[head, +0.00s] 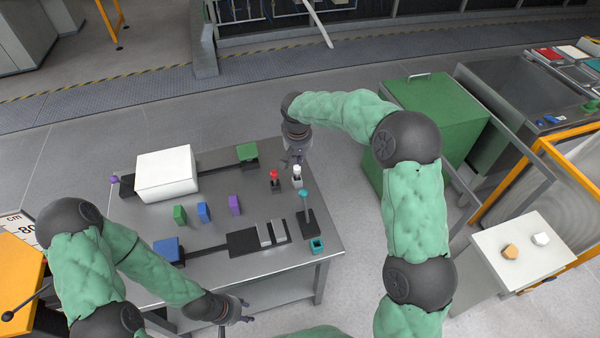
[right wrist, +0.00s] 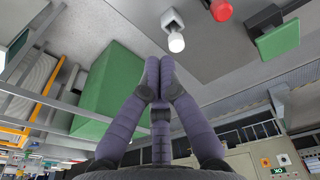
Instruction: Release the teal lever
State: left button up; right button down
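The teal lever (head: 304,196) stands near the right edge of the grey table, a thin upright stick with a teal knob on a dark plate. A small square teal block (head: 317,245) sits at the plate's front end. My right gripper (head: 294,160) is behind the lever and apart from it, close to a white-knobbed lever (head: 297,172). In the right wrist view my right gripper (right wrist: 159,62) has its fingertips together with nothing seen between them. The teal lever is not seen there. My left gripper (head: 246,310) is low in front of the table, touching nothing visible; its finger opening is unclear.
A red-knobbed lever (head: 274,176) stands left of the white one, which shows in the right wrist view (right wrist: 176,42). A green cabinet (head: 440,125) stands behind right.

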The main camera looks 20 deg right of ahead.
notch_tip(320, 180, down, 10)
jog(key=w+b, duration=0.1)
jog(key=b, duration=0.2)
jog(key=shift+s+r, duration=0.25)
jog(key=shift+s, duration=0.35)
jog(key=shift+s+r, duration=0.25)
jog(key=shift+s, duration=0.4)
jog(key=shift+s+r, duration=0.25)
jog(key=shift+s, duration=0.35)
jog(key=shift+b, duration=0.3)
